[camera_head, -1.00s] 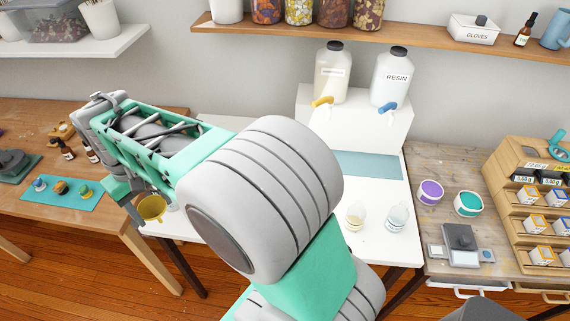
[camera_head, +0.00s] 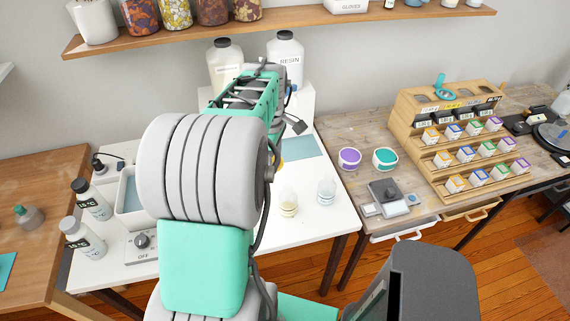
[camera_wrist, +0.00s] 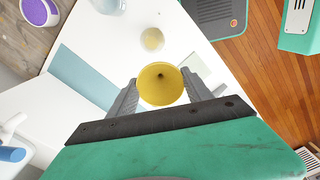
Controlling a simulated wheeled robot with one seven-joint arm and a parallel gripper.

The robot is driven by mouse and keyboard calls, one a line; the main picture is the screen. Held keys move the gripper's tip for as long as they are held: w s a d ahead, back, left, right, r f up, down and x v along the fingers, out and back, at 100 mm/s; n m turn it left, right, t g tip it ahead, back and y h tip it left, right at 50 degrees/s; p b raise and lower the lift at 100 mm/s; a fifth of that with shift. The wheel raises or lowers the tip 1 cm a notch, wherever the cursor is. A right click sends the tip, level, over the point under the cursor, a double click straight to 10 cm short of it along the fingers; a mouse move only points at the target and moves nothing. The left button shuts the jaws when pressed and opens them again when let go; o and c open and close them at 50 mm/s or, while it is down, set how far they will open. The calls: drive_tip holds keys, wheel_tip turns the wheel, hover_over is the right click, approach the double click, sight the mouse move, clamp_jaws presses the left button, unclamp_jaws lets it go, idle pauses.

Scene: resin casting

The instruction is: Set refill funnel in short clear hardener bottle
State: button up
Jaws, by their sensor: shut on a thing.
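The yellow refill funnel (camera_wrist: 158,86) is between the fingers of my gripper (camera_wrist: 160,95) in the wrist view. The gripper is shut on it, with the wide mouth facing the camera. In the head view my arm hides most of the gripper; only a bit of the yellow funnel (camera_head: 281,161) shows. Two short clear vessels stand on the white table: one with pale yellow liquid (camera_head: 288,203), also in the wrist view (camera_wrist: 152,39), and one with bluish contents (camera_head: 326,191). I cannot read a hardener label on either. The funnel is apart from both.
Two large jugs, one marked RESIN (camera_head: 287,58), stand on a white riser behind my arm. A teal mat (camera_head: 305,147) lies in front of it. A scale (camera_head: 385,193), two tubs and a wooden rack (camera_head: 410,125) are right. Two white bottles (camera_head: 85,238) stand left.

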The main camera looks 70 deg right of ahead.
drive_tip(key=s, duration=0.4)
drive_tip(key=shift+s+d+f, duration=0.15)
drive_tip(key=shift+s+d, duration=0.05)
drive_tip(key=shift+d, duration=0.2)
drive_tip(key=shift+s+f+b, duration=0.15)
drive_tip(key=shift+f+b, duration=1.2)
drive_tip(key=shift+f, duration=0.8)
drive_tip(key=shift+f+b, duration=1)
drive_tip(key=shift+f, duration=0.65)
drive_tip(key=o, duration=1.3)
drive_tip(key=shift+o, duration=0.2)
drive_tip(key=shift+r, duration=0.1)
